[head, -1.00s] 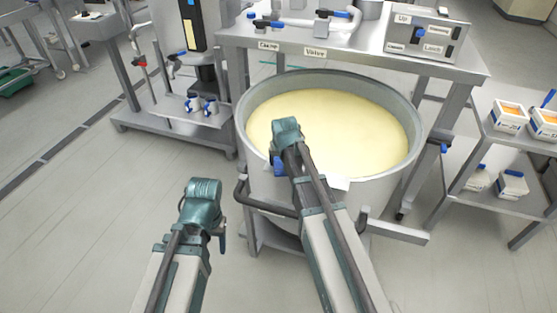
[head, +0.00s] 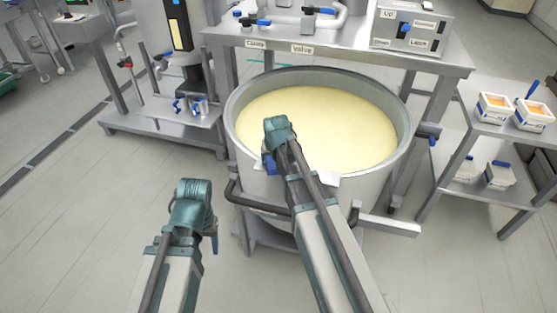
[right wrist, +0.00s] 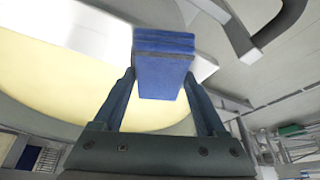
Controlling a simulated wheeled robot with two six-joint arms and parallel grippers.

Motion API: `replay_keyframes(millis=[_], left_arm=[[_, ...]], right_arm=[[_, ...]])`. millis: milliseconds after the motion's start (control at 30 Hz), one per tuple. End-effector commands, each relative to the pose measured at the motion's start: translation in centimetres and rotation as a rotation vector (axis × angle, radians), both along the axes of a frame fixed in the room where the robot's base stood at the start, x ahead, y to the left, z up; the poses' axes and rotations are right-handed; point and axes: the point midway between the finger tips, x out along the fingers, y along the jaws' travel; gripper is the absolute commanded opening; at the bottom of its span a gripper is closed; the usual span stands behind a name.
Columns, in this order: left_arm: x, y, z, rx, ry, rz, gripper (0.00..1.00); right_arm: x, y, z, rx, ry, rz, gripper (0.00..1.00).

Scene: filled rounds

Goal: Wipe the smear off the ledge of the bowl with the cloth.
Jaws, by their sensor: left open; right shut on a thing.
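The bowl is a large round steel vessel (head: 385,180) filled with pale yellow contents (head: 340,120). A pale flat ledge (head: 327,181) shows at its near rim, partly behind my right arm; it is a white strip in the right wrist view (right wrist: 85,32). My right gripper (head: 268,168) is at the near rim, shut on the folded blue cloth (right wrist: 163,70). The cloth appears over or against the ledge; contact cannot be told. I cannot make out the smear. My left gripper (head: 214,240) is open and empty, low and left of the bowl, its fingers mostly hidden.
A steel table (head: 350,52) with pipes and a control box (head: 411,27) stands behind the bowl. A side shelf (head: 470,110) with white tubs is at right. A dark bar (head: 255,205) curves around the bowl's near left side. The floor at left is clear.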

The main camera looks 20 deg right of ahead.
Motion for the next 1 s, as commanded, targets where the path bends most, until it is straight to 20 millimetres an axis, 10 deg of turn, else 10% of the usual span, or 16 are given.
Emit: replay_keyframes(millis=[1000], left_arm=[[0.0, 0.0, 3.7, 0.000, 0.000, 0.000, 0.60]], right_arm=[[1.3, 1.9, 3.7, 0.000, 0.000, 0.000, 0.30]])
